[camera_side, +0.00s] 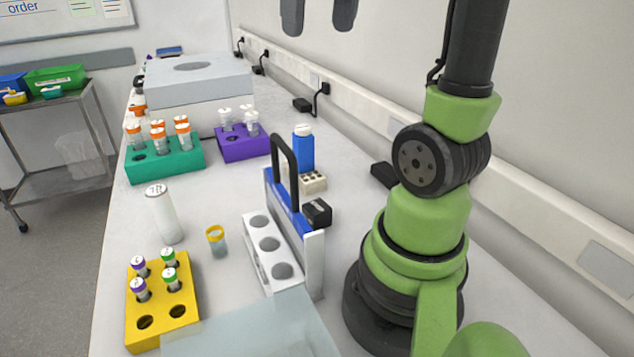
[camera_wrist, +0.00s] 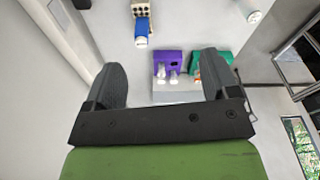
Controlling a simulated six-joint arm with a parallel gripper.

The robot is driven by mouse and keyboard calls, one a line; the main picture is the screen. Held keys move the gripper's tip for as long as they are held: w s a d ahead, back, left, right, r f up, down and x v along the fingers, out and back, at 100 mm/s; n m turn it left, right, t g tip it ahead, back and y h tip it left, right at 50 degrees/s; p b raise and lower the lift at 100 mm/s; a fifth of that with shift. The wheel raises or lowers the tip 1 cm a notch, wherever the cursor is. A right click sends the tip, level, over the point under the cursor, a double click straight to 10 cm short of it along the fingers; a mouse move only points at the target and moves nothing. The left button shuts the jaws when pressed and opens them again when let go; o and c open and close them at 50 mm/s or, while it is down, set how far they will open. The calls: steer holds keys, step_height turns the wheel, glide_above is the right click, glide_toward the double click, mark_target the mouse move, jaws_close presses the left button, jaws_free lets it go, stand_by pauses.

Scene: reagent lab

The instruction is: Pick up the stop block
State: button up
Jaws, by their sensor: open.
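No thing in view is clearly marked as the stop block, so I cannot tell which it is. A small beige block with holes (camera_side: 313,182) stands by a blue bottle with a white cap (camera_side: 303,152); this block also shows at the top of the wrist view (camera_wrist: 141,9). A small black block (camera_side: 317,212) sits against the blue and white handled rack (camera_side: 313,262). Another black block (camera_side: 383,176) lies near the wall. My gripper (camera_side: 318,15) is high above the bench at the top edge, open and empty, its fingers wide apart in the wrist view (camera_wrist: 160,62).
Green (camera_side: 165,170), purple (camera_side: 243,148) and yellow (camera_side: 163,330) tube racks stand on the bench. A white tube (camera_side: 164,215) and a yellow-capped jar (camera_side: 216,241) stand between. A grey box machine (camera_side: 200,85) is behind. Free bench lies between the blue bottle and the wall.

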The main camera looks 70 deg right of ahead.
glide_above(318, 207)
steer(key=f, duration=2.5)
steer(key=shift+s+a+f, duration=0.3)
steer(key=shift+s+f, duration=0.05)
steer(key=shift+d+f, duration=0.15)
steer(key=shift+f, duration=0.85)
steer(key=shift+w+d+f, duration=0.1)
steer(key=shift+w+f, duration=0.05)
steer(key=shift+f, duration=1.25)
steer(key=shift+w+d+f, duration=0.1)
steer(key=shift+w+f, duration=0.1)
steer(key=shift+f, duration=1.2)
steer(key=shift+w+d+f, duration=0.1)
steer(key=shift+w+f, duration=0.05)
steer(key=shift+f, duration=1.25)
steer(key=c, duration=1.2)
steer(key=shift+r, duration=0.1)
